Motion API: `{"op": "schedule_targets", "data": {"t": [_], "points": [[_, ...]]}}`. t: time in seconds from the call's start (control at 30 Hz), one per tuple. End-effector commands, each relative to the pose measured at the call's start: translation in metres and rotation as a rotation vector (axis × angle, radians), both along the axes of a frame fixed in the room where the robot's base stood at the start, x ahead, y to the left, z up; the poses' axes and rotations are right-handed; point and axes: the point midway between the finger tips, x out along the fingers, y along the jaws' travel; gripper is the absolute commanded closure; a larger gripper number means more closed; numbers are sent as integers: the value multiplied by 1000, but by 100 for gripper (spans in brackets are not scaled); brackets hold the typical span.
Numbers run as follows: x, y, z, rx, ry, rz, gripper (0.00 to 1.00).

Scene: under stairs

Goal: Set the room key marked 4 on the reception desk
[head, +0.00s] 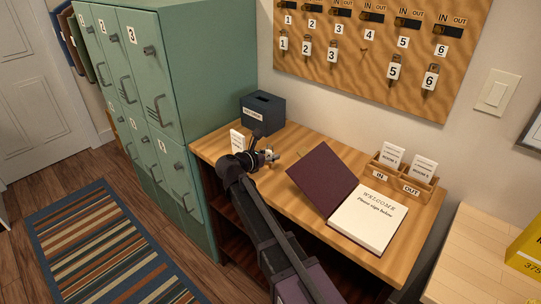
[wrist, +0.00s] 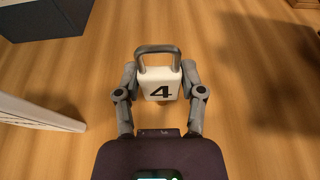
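The room key marked 4 (wrist: 160,90) shows in the wrist view as a white tag with a black 4 and a grey metal loop at its far end. My gripper (wrist: 159,80) has one finger against each side of the tag and is shut on it. In the head view my gripper (head: 268,158) is low over the left part of the wooden reception desk (head: 222,148). My gripper partly hides the key there. I cannot tell whether the key touches the desk.
A dark box (head: 262,113) and a white card (head: 237,141) stand near my gripper. An open guest book (head: 368,218) and an in/out card holder (head: 402,187) are to the right. The key board (head: 375,62) has an empty hook at 4. Green lockers (head: 190,65) stand left.

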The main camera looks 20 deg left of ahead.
Motion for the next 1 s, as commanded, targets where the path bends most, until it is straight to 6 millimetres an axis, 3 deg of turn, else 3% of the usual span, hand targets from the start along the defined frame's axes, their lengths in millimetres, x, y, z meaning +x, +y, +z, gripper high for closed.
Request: {"op": "schedule_targets", "data": {"t": [0.07, 0.67, 1.0], "points": [[0, 0, 0, 0, 0, 0, 20], [0, 0, 5, 0, 0, -1, 20], [-38, 15, 19, -1, 0, 1, 20]]}}
